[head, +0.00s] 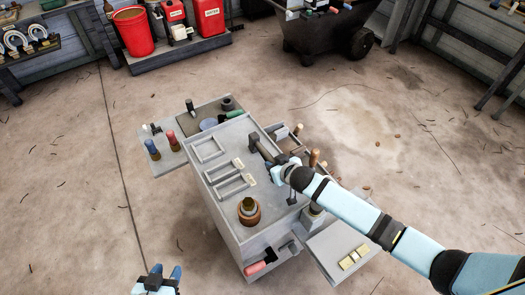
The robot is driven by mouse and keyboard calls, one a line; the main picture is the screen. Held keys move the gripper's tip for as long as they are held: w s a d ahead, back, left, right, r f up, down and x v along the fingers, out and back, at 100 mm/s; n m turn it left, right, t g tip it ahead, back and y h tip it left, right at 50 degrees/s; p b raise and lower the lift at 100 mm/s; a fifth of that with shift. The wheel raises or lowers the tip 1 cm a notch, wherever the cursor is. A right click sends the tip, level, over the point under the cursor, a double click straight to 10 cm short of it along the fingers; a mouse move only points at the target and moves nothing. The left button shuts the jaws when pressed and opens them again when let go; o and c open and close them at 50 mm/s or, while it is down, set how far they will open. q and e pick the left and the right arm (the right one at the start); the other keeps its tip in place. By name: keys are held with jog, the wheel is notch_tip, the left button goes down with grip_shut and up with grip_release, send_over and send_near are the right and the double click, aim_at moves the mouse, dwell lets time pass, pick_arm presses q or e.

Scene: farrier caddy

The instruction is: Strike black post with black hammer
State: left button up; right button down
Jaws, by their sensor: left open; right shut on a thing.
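My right gripper (275,171) is over the right half of the grey caddy top (222,172). It is shut on a dark tool that looks like the black hammer (256,146); its dark head points up and left, away from the gripper. Whether the hammer touches the caddy top is unclear. A dark upright piece (190,106) stands on the back left tray and may be the black post, well left of the hammer; it is too small to be sure. My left gripper (162,272) is open and empty at the bottom edge, above the floor.
Red (170,137) and blue (152,148) upright pieces stand on the left tray. A brown round container (249,211) stands on the caddy top. Wooden handles (314,157) rise at its right side. A lower side tray (341,253) sticks out right. Floor around is clear.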

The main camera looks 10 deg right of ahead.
jog(key=shift+r, duration=0.15)
jog(key=shift+r+p, duration=1)
jog(key=shift+p, duration=0.1)
jog(key=shift+r+p, duration=0.9)
jog(key=shift+p, duration=0.05)
jog(key=c, duration=1.5)
grip_release()
grip_shut()
